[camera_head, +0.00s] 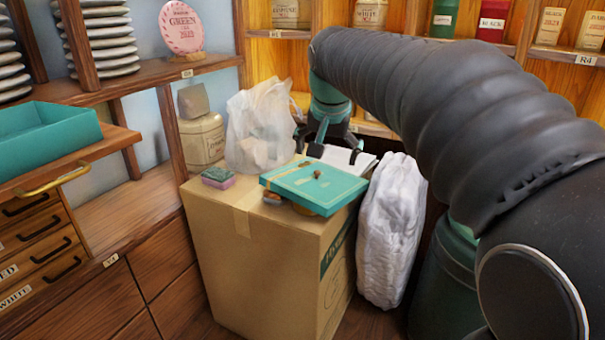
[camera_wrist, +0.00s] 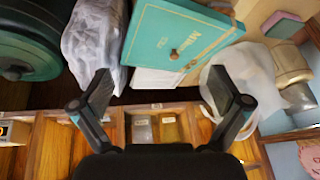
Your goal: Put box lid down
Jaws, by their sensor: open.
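The teal box lid (camera_head: 313,187), flat with a small brown knob (camera_head: 317,175), lies on top of a tall cardboard carton (camera_head: 240,265). Small brown items show at its front edge, partly under it; I cannot tell exactly what bears it. In the wrist view the lid (camera_wrist: 160,40) has light lettering and lies beyond my fingertips, apart from them. My gripper (camera_wrist: 165,90) is open, with nothing between its fingers. In the head view my gripper (camera_head: 328,145) is behind the lid, above the carton's back edge. An open teal box (camera_head: 45,140) stands on a drawer cabinet at left.
A clear plastic bag (camera_head: 258,125) and a pink-green sponge (camera_head: 218,178) are on the carton. White papers (camera_head: 345,158) lie behind the lid. A white sack (camera_head: 390,230) stands right of the carton. Shelves with tins close off the back. The lower left shelf (camera_head: 130,215) has bare room.

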